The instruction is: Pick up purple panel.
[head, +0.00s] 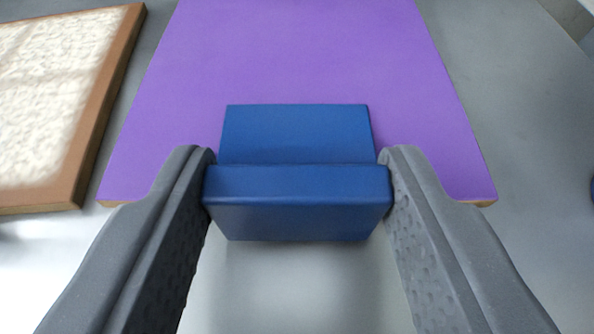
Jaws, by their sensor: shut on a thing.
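The purple panel (310,60) lies flat in the upper middle of the head view, and its far edge runs out of the picture. A blue block-like handle (297,190) sits at the panel's near edge, with a flat blue part reaching over the purple face. My gripper (297,180) has one grey finger on each side of the blue handle, touching its left and right ends, and is shut on it. The fingers hide small parts of the panel's near edge. I cannot tell whether the panel is clear of the surface.
A brown-framed board (75,150) with a rough cream face lies to the left, close to the panel. The grey surface (510,110) to the right is mostly bare. A pale block shows at the top right corner, and a dark blue thing is cut off at the right edge.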

